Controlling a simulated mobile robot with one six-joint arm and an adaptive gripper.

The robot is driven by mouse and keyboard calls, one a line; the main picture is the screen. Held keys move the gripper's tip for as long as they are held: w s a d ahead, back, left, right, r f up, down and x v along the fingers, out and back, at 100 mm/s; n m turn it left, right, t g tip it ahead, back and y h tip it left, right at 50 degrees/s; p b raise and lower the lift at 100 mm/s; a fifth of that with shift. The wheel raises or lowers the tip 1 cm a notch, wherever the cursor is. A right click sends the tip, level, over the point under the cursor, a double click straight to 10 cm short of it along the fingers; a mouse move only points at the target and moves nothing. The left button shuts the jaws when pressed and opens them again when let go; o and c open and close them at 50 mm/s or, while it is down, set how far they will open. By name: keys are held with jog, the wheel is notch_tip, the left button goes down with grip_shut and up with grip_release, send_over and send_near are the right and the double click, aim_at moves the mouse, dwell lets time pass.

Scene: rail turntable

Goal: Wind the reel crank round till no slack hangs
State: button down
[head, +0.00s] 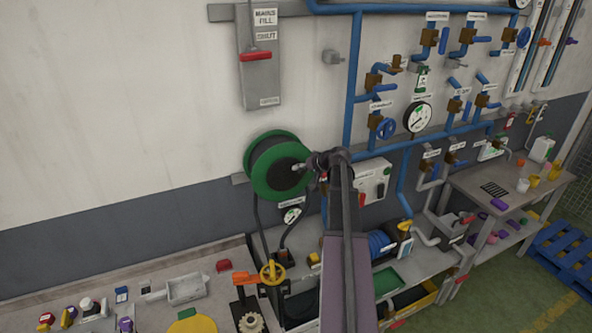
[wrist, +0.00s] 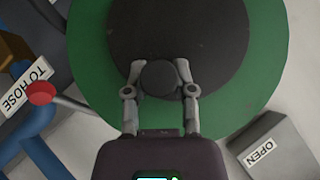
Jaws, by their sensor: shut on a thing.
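The reel (head: 262,165), with green flanges and a dark drum, is mounted on the wall, and its round face fills the top of the wrist view (wrist: 255,75). My gripper (wrist: 158,76) is shut on a round dark knob (wrist: 158,78) in front of the reel's dark hub; this looks like the crank handle. In the head view my gripper (head: 303,168) reaches the reel's right side, and my arm hides part of that area. A dark hose (head: 259,220) hangs from the reel down toward the bench. I cannot tell how much of it is slack.
Blue pipes (head: 352,85) with valves and gauges cover the wall to the right. A grey box marked OPEN (wrist: 275,148) is close to the reel. A grey switch box with a red handle (head: 256,57) is above. The bench below (head: 215,305) is cluttered.

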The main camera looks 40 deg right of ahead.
jog(key=shift+a, duration=0.1)
jog(key=shift+c, duration=2.2)
grip_release()
jog(key=shift+w, duration=0.15)
